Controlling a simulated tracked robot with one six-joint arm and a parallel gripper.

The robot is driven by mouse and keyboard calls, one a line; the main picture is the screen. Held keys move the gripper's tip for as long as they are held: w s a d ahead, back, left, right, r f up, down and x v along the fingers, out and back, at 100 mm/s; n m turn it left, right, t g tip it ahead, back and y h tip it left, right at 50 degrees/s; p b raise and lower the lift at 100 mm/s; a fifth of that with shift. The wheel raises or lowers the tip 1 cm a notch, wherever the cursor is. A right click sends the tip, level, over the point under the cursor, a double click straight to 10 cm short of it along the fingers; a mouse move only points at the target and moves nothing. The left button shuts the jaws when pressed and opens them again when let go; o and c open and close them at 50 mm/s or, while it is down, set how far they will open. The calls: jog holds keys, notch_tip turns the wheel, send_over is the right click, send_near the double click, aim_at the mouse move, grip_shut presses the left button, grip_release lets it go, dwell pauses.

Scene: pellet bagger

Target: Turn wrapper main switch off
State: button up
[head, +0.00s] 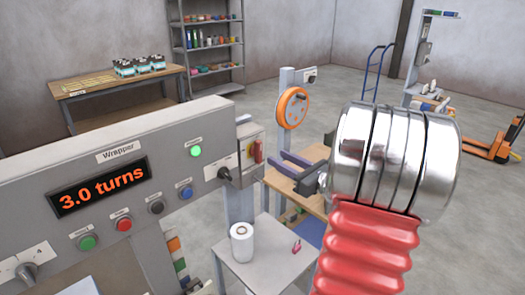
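The grey wrapper panel (50,160) fills the left side of the head view, labelled "Wrapper". Its orange display (98,187) reads "3.0 turns", and a green lamp (196,151) glows. At its right end a black rotary knob (224,173) sits on a pale plate. Just right of it, a red handle (258,151) is on the panel's side box; I cannot read which one is labelled main switch. My gripper (275,162) points left at the red handle, a little right of the panel. Its two grey-purple fingers are apart with nothing between them.
Green, red, black and blue buttons (185,192) line the panel, with a selector knob (27,273) lower left. Below is a small table (262,272) with a white roll (242,242) and a small red padlock-like item (296,246). An orange handwheel (292,108) stands behind my gripper.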

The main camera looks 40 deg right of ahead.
aim_at(261, 148)
jog(key=w, duration=0.8)
jog(key=shift+w+a, duration=0.1)
jog(key=shift+w, duration=0.1)
jog(key=shift+c, duration=0.3)
